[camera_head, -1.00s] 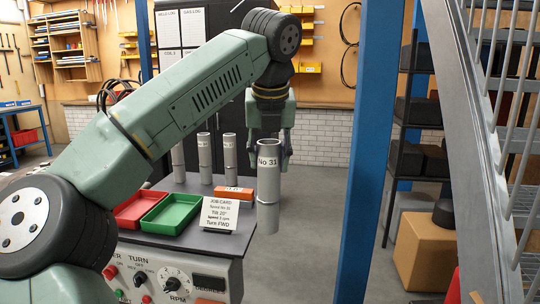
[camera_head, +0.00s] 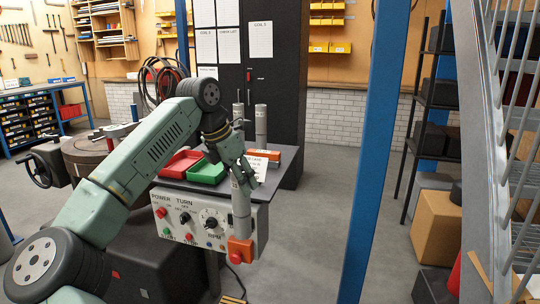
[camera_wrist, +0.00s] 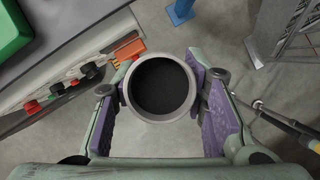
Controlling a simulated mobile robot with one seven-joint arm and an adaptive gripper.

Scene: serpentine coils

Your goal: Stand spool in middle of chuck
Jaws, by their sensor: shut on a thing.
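My gripper (camera_head: 240,180) is shut on a grey hollow spool (camera_head: 241,208), which hangs upright in front of the control panel's right end. In the wrist view, the spool's round open top (camera_wrist: 161,88) sits between the two purple-lined fingers of my gripper (camera_wrist: 161,100). The spool's lower end is near an orange box with a red button, and I cannot tell whether they touch. The chuck (camera_head: 88,146) is a round, dark plate at the left, behind my arm. My arm hides part of it.
The control bench (camera_head: 286,160) carries a red tray (camera_head: 180,163), a green tray (camera_head: 208,174) and a job card (camera_head: 258,168). Grey spools (camera_head: 261,125) stand at its back. A blue post (camera_head: 372,150) rises at right. A handwheel (camera_head: 38,172) stands beside the chuck. Floor between post and bench is clear.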

